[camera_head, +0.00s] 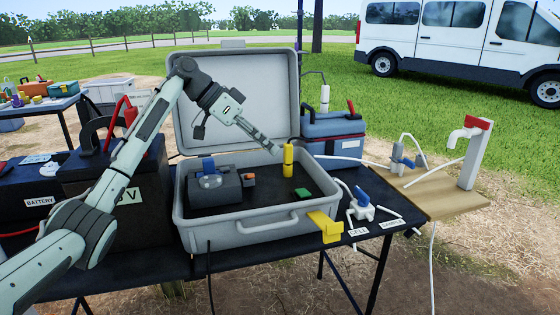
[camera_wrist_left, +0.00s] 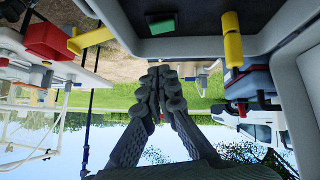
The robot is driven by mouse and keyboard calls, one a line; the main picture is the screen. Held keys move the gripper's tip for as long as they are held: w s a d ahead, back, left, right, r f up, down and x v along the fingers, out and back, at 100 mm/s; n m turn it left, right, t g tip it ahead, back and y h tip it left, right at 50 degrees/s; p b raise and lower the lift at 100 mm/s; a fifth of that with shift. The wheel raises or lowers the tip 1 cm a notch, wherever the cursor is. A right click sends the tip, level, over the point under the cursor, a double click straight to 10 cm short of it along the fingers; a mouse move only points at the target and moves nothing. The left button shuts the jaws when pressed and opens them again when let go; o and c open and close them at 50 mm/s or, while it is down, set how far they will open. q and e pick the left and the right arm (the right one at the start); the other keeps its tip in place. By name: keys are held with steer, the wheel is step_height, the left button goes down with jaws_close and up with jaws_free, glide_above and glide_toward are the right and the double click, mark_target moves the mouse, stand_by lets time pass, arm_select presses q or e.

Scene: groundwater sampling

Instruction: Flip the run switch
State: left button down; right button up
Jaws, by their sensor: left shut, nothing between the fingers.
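The open grey case (camera_head: 250,228) stands on the dark table. In it are a dark pump unit (camera_head: 228,190) with a blue part and a clear dome, a small orange piece (camera_head: 249,178), a green piece (camera_head: 302,193) and an upright yellow cylinder (camera_head: 288,158). I cannot tell which of these is the run switch. My left gripper (camera_head: 276,150) is shut and empty above the case, just left of the yellow cylinder's top. In the left wrist view its fingers (camera_wrist_left: 162,72) are together, with the yellow cylinder (camera_wrist_left: 233,45) and green piece (camera_wrist_left: 163,22) beyond. My right gripper is not in view.
The raised case lid (camera_head: 235,95) stands behind my left arm. A battery (camera_head: 120,200) is on the left. A blue cooler-like box (camera_head: 333,130) and a wooden board with a tap (camera_head: 470,150) are on the right. A yellow bracket (camera_head: 325,226) sits at the case's front right corner.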

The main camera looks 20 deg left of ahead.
mark_target(307, 192)
arm_select(q)
steer(key=x, duration=0.8)
steer(key=shift+w+d+f+p, duration=0.1)
steer(key=shift+d+f+p, duration=0.15)
steer(key=shift+d+p, duration=0.1)
step_height(307, 192, down, 3)
steer(key=shift+r, duration=0.25)
steer(key=shift+s+d+f, duration=0.1)
steer(key=shift+s+f, duration=0.2)
steer(key=shift+f, duration=0.45)
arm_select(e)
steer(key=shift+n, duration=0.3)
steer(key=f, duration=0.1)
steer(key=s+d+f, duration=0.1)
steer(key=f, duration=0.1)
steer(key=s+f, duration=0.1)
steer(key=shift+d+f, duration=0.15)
